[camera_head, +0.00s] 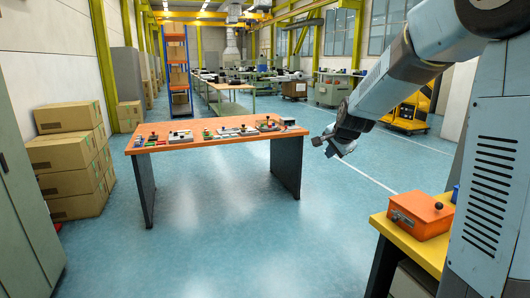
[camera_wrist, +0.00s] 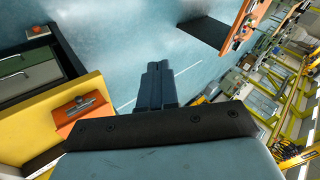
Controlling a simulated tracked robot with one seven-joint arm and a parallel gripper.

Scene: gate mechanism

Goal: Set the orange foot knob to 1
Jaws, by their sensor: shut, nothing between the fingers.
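A small orange knob-like piece (camera_wrist: 36,29) sits on a pale block at the top left of the wrist view. It may be the orange foot knob; its setting and any marks are too small to read. I cannot make it out in the head view. My gripper (camera_wrist: 159,66) is shut and empty, its dark fingers side by side over the blue floor, apart from that piece. In the head view my gripper (camera_head: 335,143) hangs in the air right of the long orange-topped table.
An orange box (camera_head: 420,214) with a metal lever stands on a yellow-topped table (camera_head: 388,229) at the right; the box shows in the wrist view too (camera_wrist: 69,118). The long table (camera_head: 170,143) bears several small mechanisms. Cardboard boxes (camera_head: 70,155) stand left. The middle floor is clear.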

